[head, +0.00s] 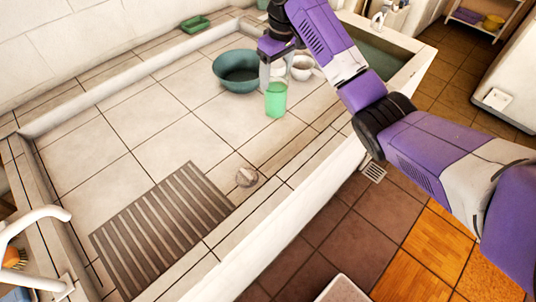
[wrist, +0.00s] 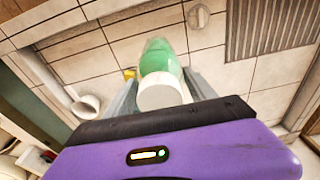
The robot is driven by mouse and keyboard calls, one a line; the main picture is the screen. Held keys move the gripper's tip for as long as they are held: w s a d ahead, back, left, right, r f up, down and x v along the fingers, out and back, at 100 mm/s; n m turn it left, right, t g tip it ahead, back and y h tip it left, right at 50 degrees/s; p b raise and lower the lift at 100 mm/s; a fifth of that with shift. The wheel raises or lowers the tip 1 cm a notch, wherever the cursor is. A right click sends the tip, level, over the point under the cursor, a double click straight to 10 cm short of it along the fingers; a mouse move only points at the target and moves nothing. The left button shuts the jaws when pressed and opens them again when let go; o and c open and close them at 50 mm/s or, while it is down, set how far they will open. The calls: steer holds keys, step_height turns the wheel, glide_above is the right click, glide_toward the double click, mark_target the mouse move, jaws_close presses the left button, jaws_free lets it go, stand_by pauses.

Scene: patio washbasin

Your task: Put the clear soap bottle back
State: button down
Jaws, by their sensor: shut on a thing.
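The clear soap bottle (head: 275,100), with green liquid inside, is upright below my gripper (head: 273,68) over the white tiled counter. I cannot tell whether its base touches the tiles. In the wrist view the bottle (wrist: 160,62) sits between the two grey fingers (wrist: 157,92), its white cap (wrist: 159,97) nearest the camera. My gripper is shut on the bottle.
A teal basin (head: 236,80) stands just left of the bottle, and white bowls (head: 301,68) stand behind it. A grey slatted mat (head: 160,222) and a round drain (head: 246,177) lie nearer. A green dish (head: 195,24) is on the back ledge. The left tiles are clear.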

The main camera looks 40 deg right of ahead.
mark_target(278, 98)
step_height(278, 98, down, 15)
steer(key=b, duration=0.3)
steer(key=shift+f, duration=2.6)
steer(key=shift+c, duration=1.5)
jaws_free()
steer(key=r, duration=0.4)
steer(key=s+r, duration=0.1)
steer(key=r, duration=0.7)
steer(key=shift+s+r+b, duration=0.1)
steer(key=shift+s+b, duration=0.1)
steer(key=shift+b, duration=0.15)
steer(key=shift+w, duration=0.1)
